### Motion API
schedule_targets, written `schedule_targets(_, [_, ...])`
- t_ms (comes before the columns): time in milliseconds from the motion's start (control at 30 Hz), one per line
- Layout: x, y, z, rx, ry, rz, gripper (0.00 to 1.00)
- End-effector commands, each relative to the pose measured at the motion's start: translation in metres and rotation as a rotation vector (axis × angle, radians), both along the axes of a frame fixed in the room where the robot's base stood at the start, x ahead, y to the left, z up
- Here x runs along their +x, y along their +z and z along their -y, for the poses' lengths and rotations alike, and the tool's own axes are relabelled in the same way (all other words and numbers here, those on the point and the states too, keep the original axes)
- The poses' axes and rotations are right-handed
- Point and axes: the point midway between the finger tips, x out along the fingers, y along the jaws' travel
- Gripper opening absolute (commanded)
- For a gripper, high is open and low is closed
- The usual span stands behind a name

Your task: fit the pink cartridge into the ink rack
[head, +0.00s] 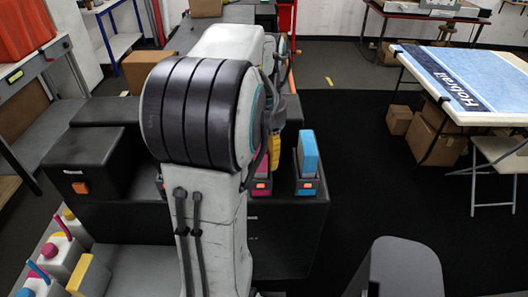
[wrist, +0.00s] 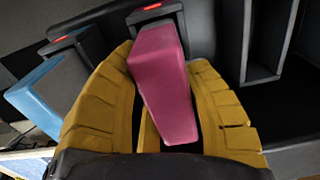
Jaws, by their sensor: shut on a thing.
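The pink cartridge (wrist: 163,85) is between the two yellow fingers of my gripper (wrist: 164,62) in the wrist view, and they are shut on it. Its far end meets a dark holder of the ink rack (wrist: 157,14) with a red light; I cannot tell how deep it sits. The rack (head: 260,187) there has a pink mark below an orange light.
A blue cartridge (head: 308,155) stands upright in the holder to the right; it also shows in the wrist view (wrist: 42,97). An empty dark slot (wrist: 265,45) lies right of the pink cartridge. Bottles (head: 63,255) stand at lower left. A table (head: 480,85) is at right.

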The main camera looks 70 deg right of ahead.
Motion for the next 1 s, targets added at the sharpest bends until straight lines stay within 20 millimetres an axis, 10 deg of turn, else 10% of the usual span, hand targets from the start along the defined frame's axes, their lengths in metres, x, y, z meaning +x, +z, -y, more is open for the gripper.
schedule_targets(400, [0.0,-0.0041,0.0001,0.0,0.0,0.0,0.07])
schedule_targets(433, [0.0,-0.0044,0.0,0.0,0.0,0.0,0.45])
schedule_targets(667, [0.0,-0.0034,0.0,0.0,0.0,0.0,0.66])
schedule_targets(1000, [0.0,-0.0003,0.0001,0.0,0.0,0.0,0.66])
